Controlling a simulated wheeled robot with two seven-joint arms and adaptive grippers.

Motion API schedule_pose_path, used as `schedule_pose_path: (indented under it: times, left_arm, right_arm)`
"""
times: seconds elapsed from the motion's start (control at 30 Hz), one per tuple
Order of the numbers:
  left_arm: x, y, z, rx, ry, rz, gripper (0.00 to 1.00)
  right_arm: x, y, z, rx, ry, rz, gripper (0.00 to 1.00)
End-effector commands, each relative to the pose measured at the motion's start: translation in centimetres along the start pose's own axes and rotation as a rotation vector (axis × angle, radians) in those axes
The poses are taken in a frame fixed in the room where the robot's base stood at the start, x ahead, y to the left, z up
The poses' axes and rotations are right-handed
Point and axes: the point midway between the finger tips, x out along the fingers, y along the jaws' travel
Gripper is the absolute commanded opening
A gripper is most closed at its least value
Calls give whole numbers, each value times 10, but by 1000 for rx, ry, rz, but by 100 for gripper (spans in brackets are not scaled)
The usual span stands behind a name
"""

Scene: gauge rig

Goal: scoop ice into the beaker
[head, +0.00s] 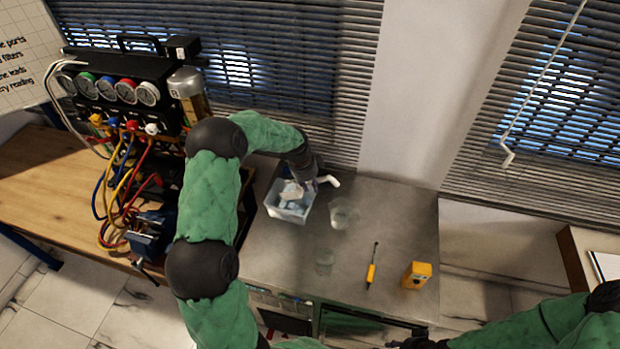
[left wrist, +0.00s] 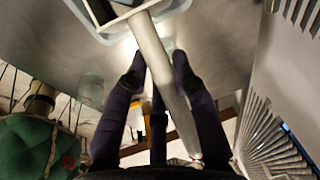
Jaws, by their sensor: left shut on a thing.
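A clear tub (head: 289,214) of pale ice (head: 293,205) stands on the grey counter near the window. My left gripper (head: 309,186) is at the tub, shut on the white handle of a scoop (head: 330,180). In the left wrist view the scoop's handle (left wrist: 160,65) runs between the fingers (left wrist: 160,75), and its head lies over the tub (left wrist: 178,8). Whether the head holds ice is unclear. A clear glass vessel (head: 343,214) stands right of the tub and a smaller one (head: 324,263) nearer me; I cannot tell which is the beaker. A dark end of my right arm (head: 420,343) shows at the bottom edge.
A yellow-handled screwdriver (head: 371,274) and a yellow box (head: 416,274) lie on the counter's front right. A gauge rig (head: 120,92) with coloured hoses stands on the wooden bench at left. Window blinds (head: 290,60) are close behind the tub.

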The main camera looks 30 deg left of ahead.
Motion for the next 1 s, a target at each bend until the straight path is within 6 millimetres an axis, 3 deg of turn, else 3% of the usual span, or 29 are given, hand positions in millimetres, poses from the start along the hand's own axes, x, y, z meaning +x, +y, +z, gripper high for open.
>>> schedule_pose_path:
  times: [0.1, 0.27, 1.0]
  left_arm:
    - [-7, 0, -2, 1, -2, 0, 0]
    - [-7, 0, -3, 3, -8, -1, 0]
    - [-44, -4, -28, 52, -288, -30, 0]
  right_arm:
    - [-13, -5, 1, 0, 0, 0, 40]
    - [-16, -6, 1, 0, 0, 0, 40]
    - [12, 4, 0, 0, -1, 0, 40]
